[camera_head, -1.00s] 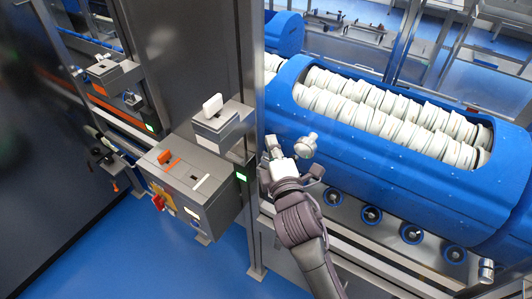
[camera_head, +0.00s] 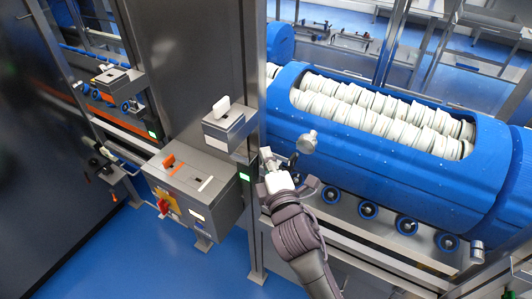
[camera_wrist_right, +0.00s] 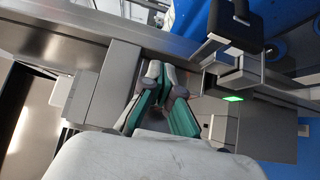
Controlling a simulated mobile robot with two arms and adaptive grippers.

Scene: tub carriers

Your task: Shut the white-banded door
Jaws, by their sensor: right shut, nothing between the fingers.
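I cannot make out a white band on any door for sure. A dark grey door-like panel (camera_head: 50,190) with a handle stands at the far left. A tall grey panel (camera_head: 185,70) stands left of the steel post. A grey box with a white lever (camera_head: 222,106) is fixed beside the post. My right gripper (camera_head: 273,161) is beside the post, below and right of that box, in front of the blue machine. In the right wrist view my right gripper (camera_wrist_right: 165,82) has its green-padded fingers together, empty, over grey metal framing. My left gripper is not in view.
A control box (camera_head: 195,185) with an orange bar, a white bar and a red knob sticks out left of the post (camera_head: 258,230). A blue machine (camera_head: 390,150) with rows of white tubs fills the right. Blue floor (camera_head: 190,270) is clear at the front.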

